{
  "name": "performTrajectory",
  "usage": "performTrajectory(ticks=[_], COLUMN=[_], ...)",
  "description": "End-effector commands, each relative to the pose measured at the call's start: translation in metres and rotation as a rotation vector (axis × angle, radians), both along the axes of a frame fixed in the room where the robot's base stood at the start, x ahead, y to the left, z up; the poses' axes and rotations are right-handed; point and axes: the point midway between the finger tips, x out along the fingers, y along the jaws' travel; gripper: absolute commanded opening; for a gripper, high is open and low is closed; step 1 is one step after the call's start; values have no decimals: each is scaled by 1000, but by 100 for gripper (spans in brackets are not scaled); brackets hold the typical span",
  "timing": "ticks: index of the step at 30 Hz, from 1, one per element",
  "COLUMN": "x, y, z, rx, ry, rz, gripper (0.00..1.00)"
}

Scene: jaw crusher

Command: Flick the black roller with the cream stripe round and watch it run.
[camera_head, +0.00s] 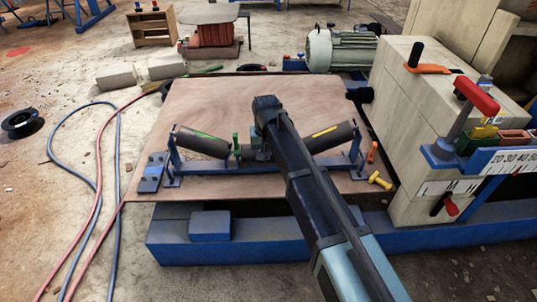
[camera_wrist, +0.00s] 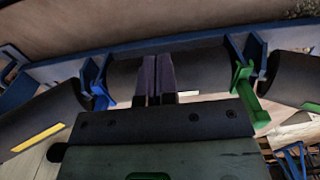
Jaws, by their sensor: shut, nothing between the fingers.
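The middle black roller (camera_wrist: 205,72) sits in the blue frame (camera_wrist: 290,36) between two tilted rollers. A pale strip shows along its lower edge in the wrist view; I cannot tell whether it is the cream stripe. In the head view my arm hides most of this roller. My gripper (camera_wrist: 157,62) is shut and empty, its fingers over the middle of the roller; contact is unclear. The left tilted roller (camera_head: 203,142) has a green stripe and the right one (camera_head: 331,137) a yellow stripe.
A green clip (camera_wrist: 244,88) stands at one end of the middle roller. The frame is on a brown board (camera_head: 210,104). A pale block-shaped machine (camera_head: 408,115) with levers stands close on the right. Hoses (camera_head: 118,170) lie on the floor at left.

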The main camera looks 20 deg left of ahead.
Motion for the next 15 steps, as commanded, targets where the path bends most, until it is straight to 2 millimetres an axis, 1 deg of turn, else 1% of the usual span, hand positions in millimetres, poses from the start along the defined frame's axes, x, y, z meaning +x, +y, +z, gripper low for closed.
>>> performTrajectory(ticks=[1, 3, 9, 10, 11, 13, 14, 15], x=[0, 0, 0, 1, 6, 40, 62, 93], y=[0, 0, 0, 0, 2, 16, 25, 37], z=[-8, -10, -8, -8, -8, -7, -6, -6], rx=[0, 0, 0, 0, 0, 0, 0, 0], ry=[0, 0, 0, 0, 0, 0, 0, -1], rz=[0, 0, 0, 0, -1, -3, -4, -4], gripper=[0, 0, 0, 0, 0, 0, 0, 0])
